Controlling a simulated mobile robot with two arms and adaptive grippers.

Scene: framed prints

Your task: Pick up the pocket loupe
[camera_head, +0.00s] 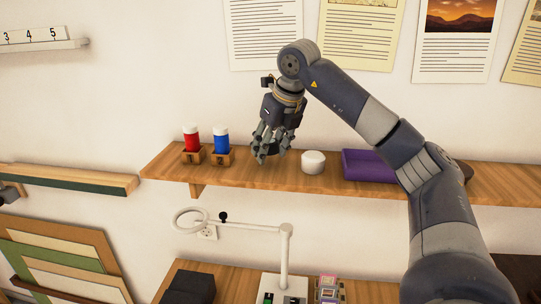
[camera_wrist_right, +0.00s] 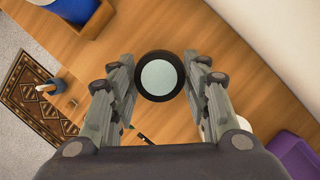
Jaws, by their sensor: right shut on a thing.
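The pocket loupe is a round black-rimmed lens (camera_wrist_right: 160,77) between the fingertips of my right gripper in the wrist view. In the head view my right gripper (camera_head: 269,148) points down at the wooden shelf (camera_head: 240,178), shut on the loupe, which shows only as a dark shape partly hidden by the fingers. The loupe is at or just above the shelf top; I cannot tell whether it touches.
Red (camera_head: 192,138) and blue (camera_head: 221,140) capped bottles in wooden holders stand left of the gripper. A white round object (camera_head: 313,162) and a purple item (camera_head: 368,165) lie to its right. A ring lamp (camera_head: 286,250) stands below. The wall is close behind.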

